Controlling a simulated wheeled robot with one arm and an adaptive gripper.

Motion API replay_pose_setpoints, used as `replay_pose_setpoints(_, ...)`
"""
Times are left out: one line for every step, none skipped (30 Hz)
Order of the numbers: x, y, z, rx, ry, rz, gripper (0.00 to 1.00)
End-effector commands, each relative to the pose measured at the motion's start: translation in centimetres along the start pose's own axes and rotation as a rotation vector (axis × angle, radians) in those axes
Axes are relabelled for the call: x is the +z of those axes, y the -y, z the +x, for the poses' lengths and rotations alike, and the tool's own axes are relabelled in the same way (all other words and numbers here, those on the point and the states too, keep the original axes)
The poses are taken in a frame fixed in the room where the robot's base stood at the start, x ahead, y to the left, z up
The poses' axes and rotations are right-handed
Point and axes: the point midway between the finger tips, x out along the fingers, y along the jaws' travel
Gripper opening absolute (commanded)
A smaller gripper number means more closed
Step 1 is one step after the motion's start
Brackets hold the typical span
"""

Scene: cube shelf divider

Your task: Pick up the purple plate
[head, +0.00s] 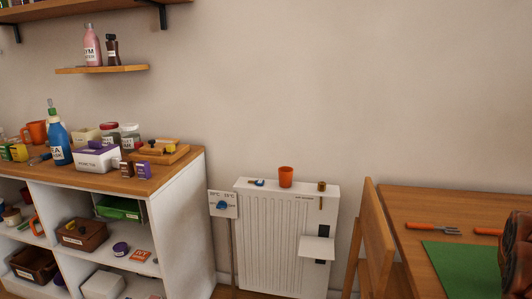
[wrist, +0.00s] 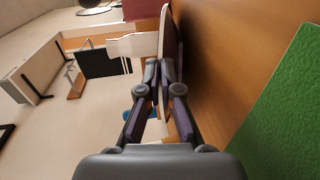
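My gripper does not show in the head view.
The wooden table (head: 400,205) at right bears a green mat (head: 455,265), an orange-handled fork (head: 432,228) and a brown object (head: 520,250) at the edge. A wooden chair (head: 373,235) stands before it. A radiator (head: 270,240) and a crowded shelf unit (head: 185,220) are leftward.

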Motion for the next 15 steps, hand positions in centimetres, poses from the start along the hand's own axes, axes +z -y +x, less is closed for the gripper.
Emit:
replay_pose_setpoints(-0.01,-0.09,-0.01,0.001,0.0,0.001,0.0)
replay_pose_setpoints(-0.01,-0.09,-0.01,0.001,0.0,0.001,0.0)
replay_pose_setpoints(-0.01,-0.09,-0.01,0.002,0.0,0.001,0.0)
replay_pose_setpoints(-0.01,-0.1,-0.01,0.002,0.0,0.001,0.0)
replay_pose_setpoints(-0.01,-0.1,-0.01,0.002,0.0,0.001,0.0)
replay_pose_setpoints(-0.01,-0.1,-0.01,0.002,0.0,0.001,0.0)
replay_pose_setpoints(-0.02,-0.1,-0.01,0.002,0.0,0.001,0.0)
replay_pose_setpoints(-0.02,-0.1,-0.01,0.002,0.0,0.001,0.0)
replay_pose_setpoints(-0.02,-0.15,-0.01,0.003,-0.001,0.001,0.0)
replay_pose_setpoints(-0.02,-0.15,-0.02,0.002,0.0,0.001,0.0)
replay_pose_setpoints(-0.02,-0.18,-0.02,0.003,0.0,0.001,0.0)
replay_pose_setpoints(-0.02,-0.23,-0.03,0.003,0.0,0.001,0.0)
replay_pose_setpoints(-0.02,-0.28,-0.03,0.003,0.0,0.001,0.0)
replay_pose_setpoints(-0.02,-0.37,-0.05,0.003,0.0,0.001,0.0)
replay_pose_setpoints(-0.02,-0.5,-0.06,0.003,-0.001,0.001,0.0)
